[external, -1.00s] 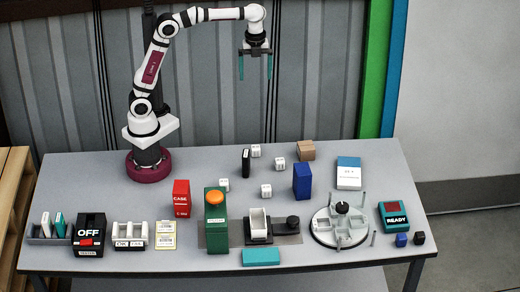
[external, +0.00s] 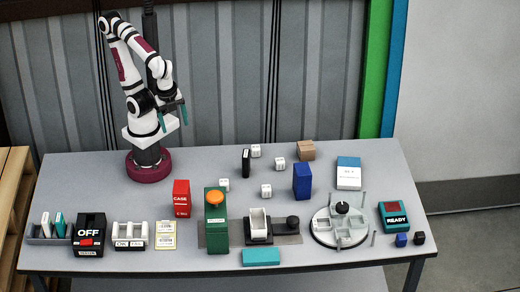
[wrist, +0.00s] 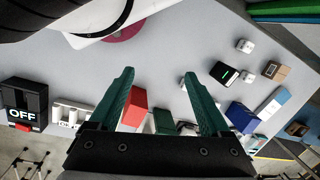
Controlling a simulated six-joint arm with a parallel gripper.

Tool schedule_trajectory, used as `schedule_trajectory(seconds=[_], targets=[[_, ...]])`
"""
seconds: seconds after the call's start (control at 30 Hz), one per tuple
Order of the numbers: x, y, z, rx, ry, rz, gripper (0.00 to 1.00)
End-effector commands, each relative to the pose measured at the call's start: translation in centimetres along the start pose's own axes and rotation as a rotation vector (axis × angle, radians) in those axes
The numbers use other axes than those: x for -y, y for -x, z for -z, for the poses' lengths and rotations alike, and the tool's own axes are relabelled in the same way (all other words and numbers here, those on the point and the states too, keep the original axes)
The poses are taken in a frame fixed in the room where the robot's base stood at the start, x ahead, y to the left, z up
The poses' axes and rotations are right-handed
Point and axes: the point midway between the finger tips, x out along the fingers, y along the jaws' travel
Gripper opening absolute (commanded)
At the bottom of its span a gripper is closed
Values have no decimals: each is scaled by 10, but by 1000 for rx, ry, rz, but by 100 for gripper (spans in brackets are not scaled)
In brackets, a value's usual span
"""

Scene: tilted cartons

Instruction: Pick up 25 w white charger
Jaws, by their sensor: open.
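Several small white cubes that look like chargers stand on the table: one at the back (external: 256,150), one right of it (external: 279,162), one nearer the middle (external: 266,190) and one at left (external: 223,185). Their markings are too small to read, so I cannot tell which is 25 W. Two also show in the wrist view, one upper (wrist: 244,46) and one lower (wrist: 247,77). My gripper (external: 173,116) is open and empty, high above the table near my base, left of and well above the cubes. Its teal fingers (wrist: 158,75) spread apart in the wrist view.
A black upright box (external: 246,161) stands beside the back cube. A brown carton (external: 306,151), a blue box (external: 302,182), a red case box (external: 181,198) and a green device with an orange button (external: 216,225) stand nearby. The table's back left-centre is clear.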

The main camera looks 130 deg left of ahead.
Motion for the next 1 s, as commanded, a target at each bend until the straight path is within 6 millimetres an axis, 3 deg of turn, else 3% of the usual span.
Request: schedule_trajectory(seconds=[0.17,0.23,0.33,0.43,0.53,0.63,0.73,0.83,0.9,1.0], targets=[[6,3,5,27,3,-56,81],[21,7,16,52,2,-179,81],[70,1,37,-18,-9,-440,81],[142,-28,36,-257,-20,-635,81],[215,-77,-1,-601,-21,-671,81],[262,-131,-62,-917,-18,-539,81],[279,-174,-117,-1113,-17,-350,81],[283,-196,-148,-1198,-19,-215,81],[283,-203,-151,-1218,-23,-177,81],[279,-210,-131,-1222,-26,-173,81]])
